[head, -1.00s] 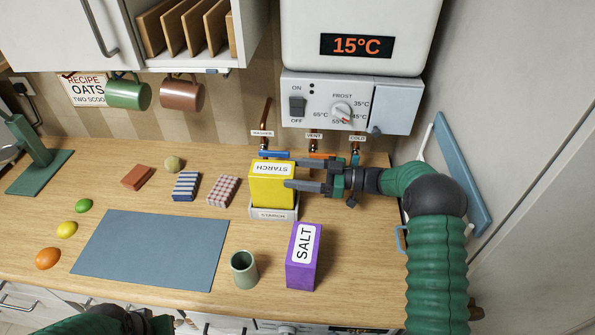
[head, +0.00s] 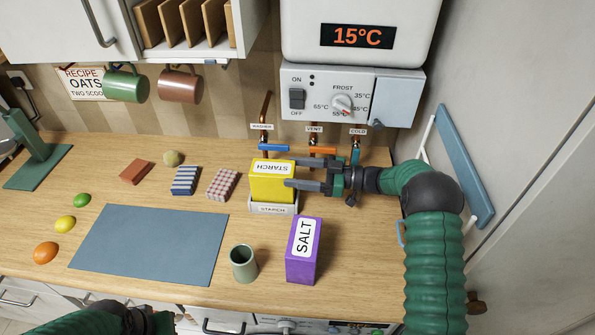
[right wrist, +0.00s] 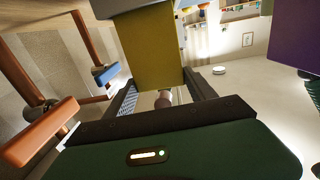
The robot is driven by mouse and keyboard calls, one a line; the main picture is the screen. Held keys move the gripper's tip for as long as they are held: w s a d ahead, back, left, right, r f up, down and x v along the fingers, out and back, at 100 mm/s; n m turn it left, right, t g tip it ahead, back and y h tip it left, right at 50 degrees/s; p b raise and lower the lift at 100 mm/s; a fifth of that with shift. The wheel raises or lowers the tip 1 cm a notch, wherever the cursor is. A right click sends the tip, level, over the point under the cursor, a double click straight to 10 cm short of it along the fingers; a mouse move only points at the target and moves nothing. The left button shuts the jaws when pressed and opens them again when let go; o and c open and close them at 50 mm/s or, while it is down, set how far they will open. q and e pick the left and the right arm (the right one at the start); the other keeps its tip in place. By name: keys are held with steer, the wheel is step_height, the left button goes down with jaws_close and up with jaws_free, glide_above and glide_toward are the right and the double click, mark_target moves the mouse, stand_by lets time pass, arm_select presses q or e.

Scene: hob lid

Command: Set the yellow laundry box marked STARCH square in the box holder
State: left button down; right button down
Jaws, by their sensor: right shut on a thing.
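The yellow STARCH box (head: 268,184) stands upright over the white box holder (head: 272,209), whose front label also reads STARCH. The box's lower end meets the holder's rim and looks lined up with it; I cannot tell whether it rests on the bottom. My right gripper (head: 287,173) comes from the right and is shut on the box's right end, one finger on the near side, one on the far side. The right wrist view shows the yellow box (right wrist: 150,55) between the fingers. My left gripper (head: 145,322) is partly seen at the bottom edge; its fingers are unclear.
A purple SALT box (head: 302,252) and a green cup (head: 243,265) stand in front of the holder. Pipes with a blue lever (head: 273,147) and an orange lever (head: 318,151) are close behind. Sponges and a blue mat (head: 150,245) lie to the left.

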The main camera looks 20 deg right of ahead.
steer(key=shift+f, duration=0.6)
steer(key=shift+c, duration=1.2)
jaws_free()
